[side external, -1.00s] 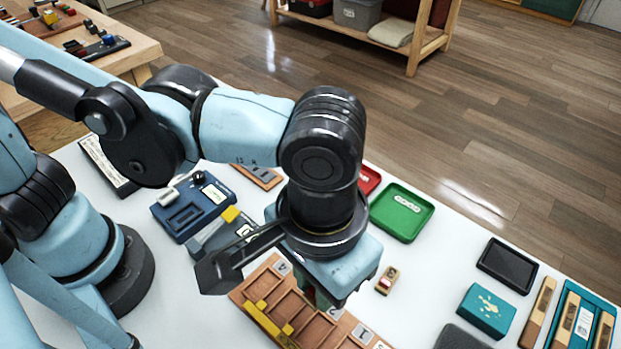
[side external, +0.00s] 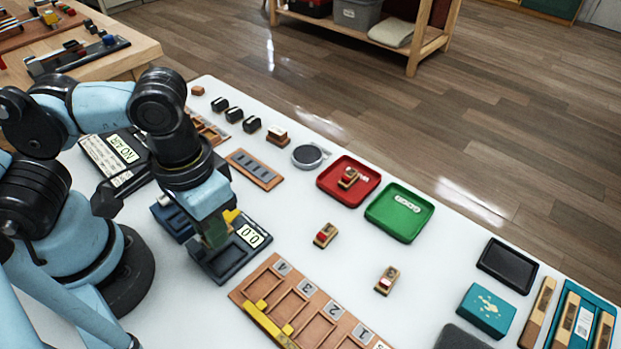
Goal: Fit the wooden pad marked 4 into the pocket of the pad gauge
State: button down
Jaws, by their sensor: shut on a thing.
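My gripper (side external: 216,240) points down over a dark grey device (side external: 240,252) with a lit display reading 0.0 and a yellow part at its back. The gripper is shut, but the thing between its fingers is too hidden and small to make out, so no mark 4 can be read on it. A blue device (side external: 160,213) stands just behind and is mostly covered by my arm. I cannot tell for certain which of the two is the pad gauge. Its pocket is hidden, and I cannot tell whether the held thing touches the dark device.
A wooden rack (side external: 337,331) with numbered slots and a yellow bar lies in front. Small red-topped wooden pieces (side external: 325,235) stand on the white table. A red tray (side external: 368,195) holds one such piece; a green tray (side external: 392,228) is beside it.

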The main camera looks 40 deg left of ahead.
jog(key=shift+f, duration=2.6)
jog(key=shift+f, duration=0.4)
dwell(0.3)
jog(key=c, duration=0.9)
grip_release()
jog(key=shift+r, duration=0.1)
jog(key=shift+r, duration=3.45)
